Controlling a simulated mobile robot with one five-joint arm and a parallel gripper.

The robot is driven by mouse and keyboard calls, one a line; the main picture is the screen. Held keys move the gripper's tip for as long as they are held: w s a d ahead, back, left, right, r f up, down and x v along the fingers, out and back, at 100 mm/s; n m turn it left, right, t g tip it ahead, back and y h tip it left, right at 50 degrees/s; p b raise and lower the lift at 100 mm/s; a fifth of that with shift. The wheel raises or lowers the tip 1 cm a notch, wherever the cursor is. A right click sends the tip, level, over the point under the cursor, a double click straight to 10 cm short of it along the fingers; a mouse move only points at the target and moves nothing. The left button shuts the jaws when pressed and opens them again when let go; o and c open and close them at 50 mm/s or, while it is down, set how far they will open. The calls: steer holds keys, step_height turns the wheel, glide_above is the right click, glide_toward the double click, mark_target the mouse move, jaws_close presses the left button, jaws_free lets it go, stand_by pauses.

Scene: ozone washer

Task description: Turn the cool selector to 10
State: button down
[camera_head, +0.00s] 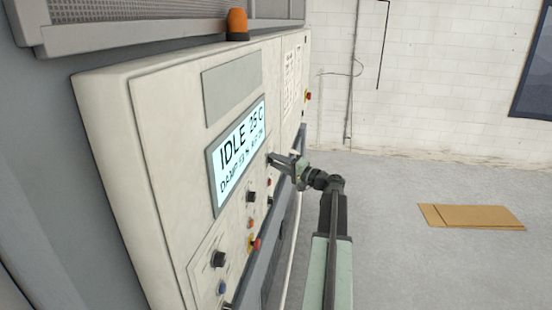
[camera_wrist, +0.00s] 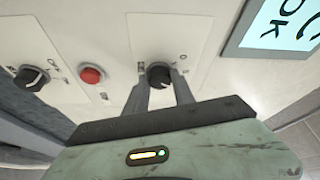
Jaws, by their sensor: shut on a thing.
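My gripper (camera_head: 272,159) reaches the control panel (camera_head: 165,140) just right of its display in the head view. In the wrist view my gripper (camera_wrist: 164,84) has one finger on each side of a black selector knob (camera_wrist: 158,73) and is shut on it. The fingers hide part of the knob. Its small dial markings are too small to read, so I cannot tell its setting or its name. The display (camera_head: 238,155) reads "IDLE 25 C", with a smaller damp line below; its corner shows in the wrist view (camera_wrist: 282,25).
A second black knob (camera_wrist: 31,77) and a red button (camera_wrist: 92,75) sit left of the held knob in the wrist view. An orange beacon (camera_head: 236,24) tops the panel. A rail (camera_head: 262,262) runs below the controls. Flat cardboard (camera_head: 471,217) lies on open floor at right.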

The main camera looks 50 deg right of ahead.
steer(key=shift+r+m+g+p, duration=0.1)
steer(key=shift+m+g+p, duration=0.3)
steer(key=shift+m+p, duration=0.4)
steer(key=c, duration=1.1)
jaws_free()
steer(key=shift+o, duration=0.2)
steer(key=shift+s, duration=0.15)
steer(key=s+d, duration=0.1)
steer(key=s, duration=0.6)
steer(key=shift+s, duration=0.3)
